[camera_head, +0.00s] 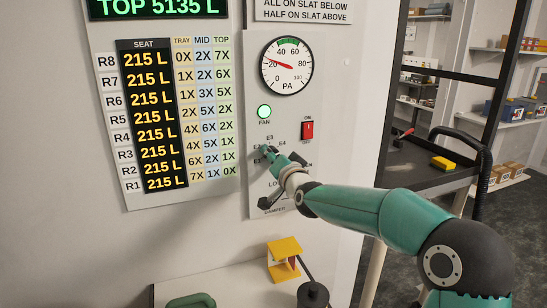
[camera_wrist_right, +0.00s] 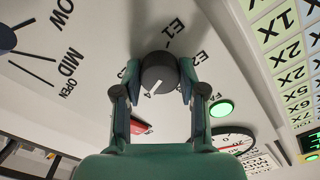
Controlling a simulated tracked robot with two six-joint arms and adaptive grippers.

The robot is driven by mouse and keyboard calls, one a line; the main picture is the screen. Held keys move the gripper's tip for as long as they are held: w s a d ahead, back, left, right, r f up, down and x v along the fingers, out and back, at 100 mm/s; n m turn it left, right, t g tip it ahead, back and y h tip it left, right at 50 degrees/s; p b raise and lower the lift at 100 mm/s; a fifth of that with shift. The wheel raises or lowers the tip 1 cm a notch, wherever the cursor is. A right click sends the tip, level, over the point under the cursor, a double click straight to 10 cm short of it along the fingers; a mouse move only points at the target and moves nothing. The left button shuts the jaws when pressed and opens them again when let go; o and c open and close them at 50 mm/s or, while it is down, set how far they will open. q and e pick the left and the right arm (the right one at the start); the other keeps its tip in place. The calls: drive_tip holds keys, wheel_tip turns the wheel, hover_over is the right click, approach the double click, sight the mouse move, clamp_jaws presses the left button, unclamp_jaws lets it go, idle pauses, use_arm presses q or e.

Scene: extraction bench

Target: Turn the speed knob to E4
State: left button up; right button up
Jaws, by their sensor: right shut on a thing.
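The speed knob (camera_wrist_right: 159,73) is dark and round, with a white pointer line that slants toward the lower left in the right wrist view. E1 and E2 are printed around it there; other marks are partly hidden by the fingers. My right gripper (camera_wrist_right: 158,82) is shut on the knob, one finger on each side. In the head view my right gripper (camera_head: 266,152) covers the knob on the control panel (camera_head: 334,100), with E3 and E4 showing just above. My left gripper is not in view.
The panel also carries a PA gauge (camera_head: 287,66), a lit green FAN lamp (camera_head: 264,111) and a red ON/OFF switch (camera_head: 307,130). A damper control (camera_head: 268,201) sits below the gripper. A yellow stand (camera_head: 284,246) is on the white bench below.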

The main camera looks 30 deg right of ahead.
drive_tip(key=shift+f+n+b, duration=0.15)
drive_tip(key=shift+n+b, duration=0.45)
drive_tip(key=shift+n, duration=0.3)
drive_tip(key=shift+c, duration=0.3)
drive_tip(key=shift+n, duration=0.6)
drive_tip(key=o, duration=1.1)
drive_tip(key=shift+o, duration=0.2)
drive_tip(key=shift+s, duration=0.15)
drive_tip(key=v, duration=1.1)
drive_tip(key=shift+s, duration=0.35)
